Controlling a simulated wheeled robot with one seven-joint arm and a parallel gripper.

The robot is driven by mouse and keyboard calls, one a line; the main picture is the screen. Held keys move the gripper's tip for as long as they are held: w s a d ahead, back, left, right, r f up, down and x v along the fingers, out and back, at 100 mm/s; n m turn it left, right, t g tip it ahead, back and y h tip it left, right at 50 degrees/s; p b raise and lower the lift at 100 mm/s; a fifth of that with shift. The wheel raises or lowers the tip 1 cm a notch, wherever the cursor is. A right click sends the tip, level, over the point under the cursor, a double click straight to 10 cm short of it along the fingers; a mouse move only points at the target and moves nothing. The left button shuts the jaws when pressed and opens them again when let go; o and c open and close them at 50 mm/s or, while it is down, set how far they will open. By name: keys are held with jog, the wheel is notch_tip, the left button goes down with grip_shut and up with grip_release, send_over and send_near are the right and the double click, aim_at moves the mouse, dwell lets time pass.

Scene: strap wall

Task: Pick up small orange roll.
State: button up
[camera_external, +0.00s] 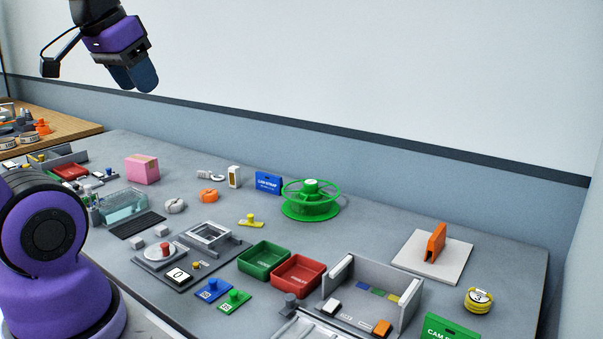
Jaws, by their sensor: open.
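A small orange roll (208,195) lies on the grey bench, left of the middle of the view. It sits between a grey-white roll (174,205) and a small white box with a tan face (234,177). My gripper (134,80) is high at the upper left, above the bench and well away from the roll. Its fingers point down and nothing shows between them. The fingers overlap from this side, so the gap between them is hard to see.
Near the roll stand a pink box (142,169), a blue card (268,183) and a green reel (311,198). Green (264,258) and red (298,276) trays lie in front. An orange piece (437,243) stands on a white plate at right. A wall runs behind the bench.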

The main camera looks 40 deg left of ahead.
jog(key=o, duration=0.8)
jog(key=shift+o, duration=0.2)
